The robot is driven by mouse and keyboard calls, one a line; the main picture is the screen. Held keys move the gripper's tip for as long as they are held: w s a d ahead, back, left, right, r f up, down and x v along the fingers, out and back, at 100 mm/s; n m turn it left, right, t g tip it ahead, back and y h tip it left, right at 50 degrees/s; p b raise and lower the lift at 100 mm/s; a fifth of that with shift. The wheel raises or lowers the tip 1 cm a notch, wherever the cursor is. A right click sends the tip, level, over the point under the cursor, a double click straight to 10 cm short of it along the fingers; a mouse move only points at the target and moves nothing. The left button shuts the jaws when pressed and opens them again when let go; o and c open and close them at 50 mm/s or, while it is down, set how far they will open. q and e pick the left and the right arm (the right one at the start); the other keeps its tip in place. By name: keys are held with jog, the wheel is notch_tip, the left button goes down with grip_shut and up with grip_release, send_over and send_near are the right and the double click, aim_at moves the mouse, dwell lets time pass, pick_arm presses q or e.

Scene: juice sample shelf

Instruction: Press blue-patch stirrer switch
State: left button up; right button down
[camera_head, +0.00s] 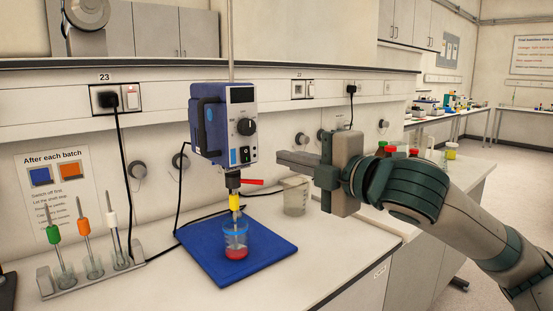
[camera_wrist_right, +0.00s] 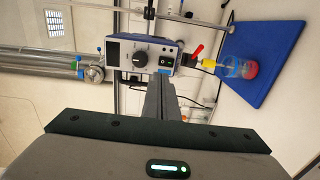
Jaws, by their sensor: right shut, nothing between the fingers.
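The overhead stirrer (camera_head: 222,125) hangs on a vertical rod, with a blue body, a pale front, a small display and a dark knob. In the wrist view the fingertips (camera_wrist_right: 160,82) appear just below the switch. My left gripper is not in view.
Below the stirrer, a beaker of red liquid (camera_head: 235,250) stands on a blue mat (camera_head: 255,262). A red lever (camera_head: 250,182) sticks out under the stirrer. A paddle rack (camera_head: 95,278) is at left.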

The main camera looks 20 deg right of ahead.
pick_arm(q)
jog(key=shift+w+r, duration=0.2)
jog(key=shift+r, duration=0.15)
pick_arm(e)
jog(key=shift+v, duration=1.25)
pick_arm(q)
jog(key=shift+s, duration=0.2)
